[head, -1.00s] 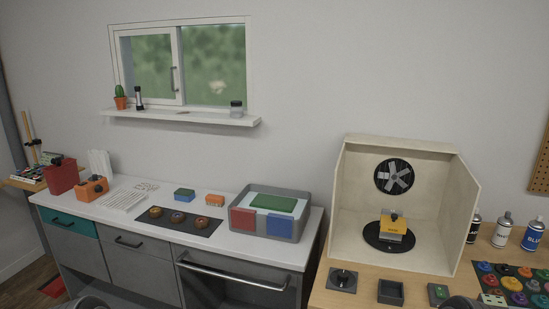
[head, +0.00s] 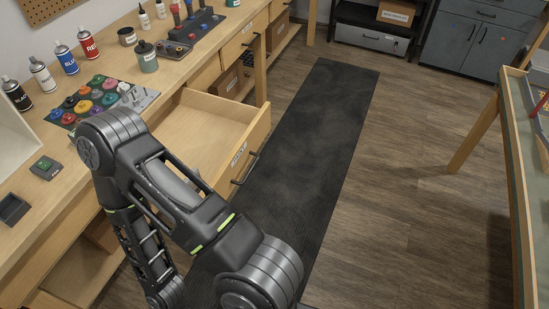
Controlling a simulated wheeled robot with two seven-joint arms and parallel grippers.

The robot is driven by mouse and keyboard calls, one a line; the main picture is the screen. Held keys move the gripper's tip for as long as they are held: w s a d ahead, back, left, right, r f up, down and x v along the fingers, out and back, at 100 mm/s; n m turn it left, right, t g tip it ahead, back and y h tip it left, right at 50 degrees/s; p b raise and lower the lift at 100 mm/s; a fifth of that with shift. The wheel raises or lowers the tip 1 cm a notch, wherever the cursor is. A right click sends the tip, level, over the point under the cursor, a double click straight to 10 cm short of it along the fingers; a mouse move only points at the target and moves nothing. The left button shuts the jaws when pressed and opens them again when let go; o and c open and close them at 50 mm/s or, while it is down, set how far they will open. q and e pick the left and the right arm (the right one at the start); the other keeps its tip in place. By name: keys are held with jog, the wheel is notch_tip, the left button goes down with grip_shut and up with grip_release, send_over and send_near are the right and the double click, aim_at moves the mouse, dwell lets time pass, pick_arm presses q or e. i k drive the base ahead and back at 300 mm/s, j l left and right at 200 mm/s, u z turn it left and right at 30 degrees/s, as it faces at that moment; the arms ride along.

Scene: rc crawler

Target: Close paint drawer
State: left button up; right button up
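The paint drawer (head: 195,128) is pulled well out of the wooden workbench, and its inside looks empty where I can see it. Its front panel carries a small label and a dark bar handle (head: 245,168). One of my arms crosses the lower left of the head view, in front of part of the drawer and bench. The arm's gripper is not visible, and neither is my other gripper.
Spray cans, including a blue one (head: 67,59), and a panel of coloured paint caps (head: 95,103) stand on the bench top. A dark floor mat (head: 325,130) runs along the bench. Open wooden floor lies to its right, before another table (head: 487,130).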

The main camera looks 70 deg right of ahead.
aim_at(220, 136)
jog(key=z, duration=2.15)
